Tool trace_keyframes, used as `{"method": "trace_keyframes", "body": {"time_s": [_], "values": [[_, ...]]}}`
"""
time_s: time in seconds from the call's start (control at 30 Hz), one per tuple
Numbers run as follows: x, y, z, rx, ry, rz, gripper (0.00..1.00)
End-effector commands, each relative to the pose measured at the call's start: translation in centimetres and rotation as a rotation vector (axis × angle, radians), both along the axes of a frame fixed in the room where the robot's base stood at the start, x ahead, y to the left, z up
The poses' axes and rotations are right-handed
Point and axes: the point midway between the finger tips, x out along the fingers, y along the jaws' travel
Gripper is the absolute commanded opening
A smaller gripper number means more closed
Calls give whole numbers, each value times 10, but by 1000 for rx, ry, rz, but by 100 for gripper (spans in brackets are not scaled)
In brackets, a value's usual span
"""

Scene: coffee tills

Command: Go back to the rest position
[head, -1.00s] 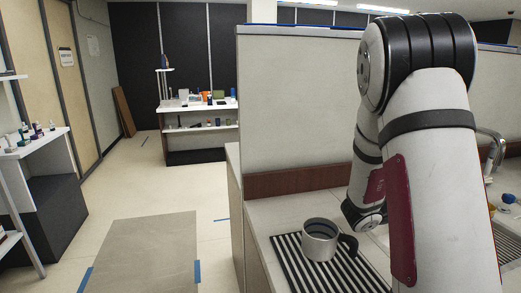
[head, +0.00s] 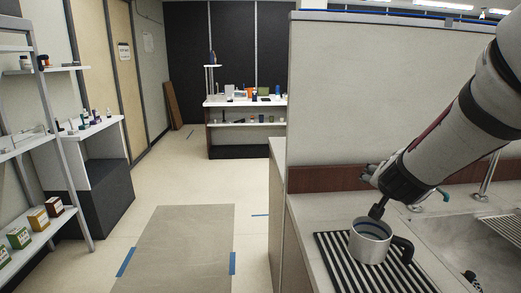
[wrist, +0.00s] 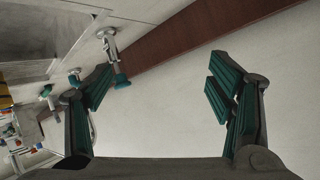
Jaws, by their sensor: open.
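My gripper (head: 412,204) is open in the head view, at the end of my arm, above and behind the mug as seen from here. One dark finger shows close to the mug's rim in the picture; whether it touches cannot be told. In the wrist view the two teal-padded fingers (wrist: 160,88) stand wide apart with nothing between them. A grey metal mug (head: 370,241) with a dark handle stands upright on a black-and-white striped mat (head: 335,262) on the counter.
A sink (head: 455,245) with a tap lies right of the mat. A partition panel (head: 385,95) with a brown strip rises behind the counter. Shelves (head: 30,150) with small boxes stand at left. The floor with a grey mat (head: 180,245) is open.

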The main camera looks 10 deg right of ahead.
Motion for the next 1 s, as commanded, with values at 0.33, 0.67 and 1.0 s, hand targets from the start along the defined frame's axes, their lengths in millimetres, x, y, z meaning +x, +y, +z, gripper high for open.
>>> {"method": "trace_keyframes", "body": {"time_s": [0.33,0.67,1.0], "values": [[-81,183,-21,174,299,597,75],[-230,229,-58,147,726,847,75],[-325,213,-71,86,1009,857,75]]}}
